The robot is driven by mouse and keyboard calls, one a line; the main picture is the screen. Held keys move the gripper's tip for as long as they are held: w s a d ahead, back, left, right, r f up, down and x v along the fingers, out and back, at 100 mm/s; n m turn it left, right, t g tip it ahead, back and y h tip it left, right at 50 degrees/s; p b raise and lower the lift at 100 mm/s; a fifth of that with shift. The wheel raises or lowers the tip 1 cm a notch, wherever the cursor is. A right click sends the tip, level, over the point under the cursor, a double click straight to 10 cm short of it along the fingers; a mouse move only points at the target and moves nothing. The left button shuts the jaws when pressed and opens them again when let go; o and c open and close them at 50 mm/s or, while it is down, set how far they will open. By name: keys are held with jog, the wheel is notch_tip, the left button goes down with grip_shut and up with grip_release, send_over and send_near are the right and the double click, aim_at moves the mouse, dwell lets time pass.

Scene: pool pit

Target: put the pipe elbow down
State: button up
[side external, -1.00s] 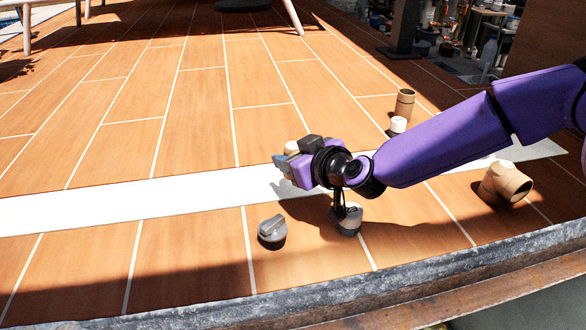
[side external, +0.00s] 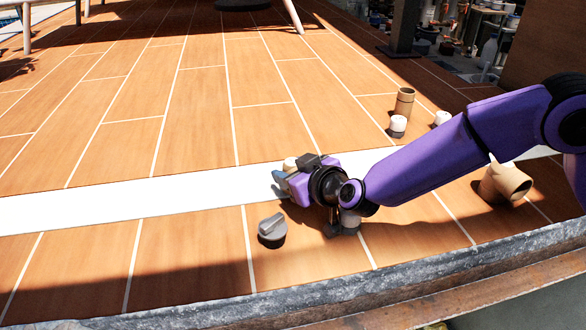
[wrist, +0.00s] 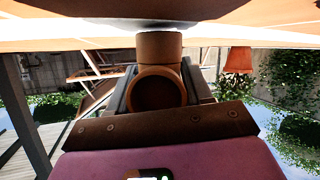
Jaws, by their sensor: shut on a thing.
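My gripper (side external: 282,185) is low over the white strip (side external: 90,203) on the tiled deck. It is shut on a tan-brown pipe elbow. In the side view only a small part of the elbow (side external: 290,163) shows behind the gripper. In the wrist view the elbow (wrist: 159,46) sits between the fingers, with one round opening facing the camera and its other arm reaching toward the deck, which is at the top of that picture. The elbow's end is close to the white strip; I cannot tell whether it touches.
A grey knobbed cap (side external: 272,230) stands in front of my gripper, and another grey fitting (side external: 345,224) is under my wrist. A larger tan pipe fitting (side external: 506,181) lies at right. A brown cylinder (side external: 404,103) and white-topped pieces (side external: 397,125) (side external: 442,118) stand behind. The strip's left is clear.

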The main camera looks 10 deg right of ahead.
jog(key=shift+d+f, duration=0.1)
jog(key=shift+f, duration=0.15)
jog(key=o, duration=1.1)
jog(key=shift+f, duration=0.15)
jog(key=shift+r, duration=0.35)
jog(key=v, duration=1.2)
jog(key=shift+r, duration=0.45)
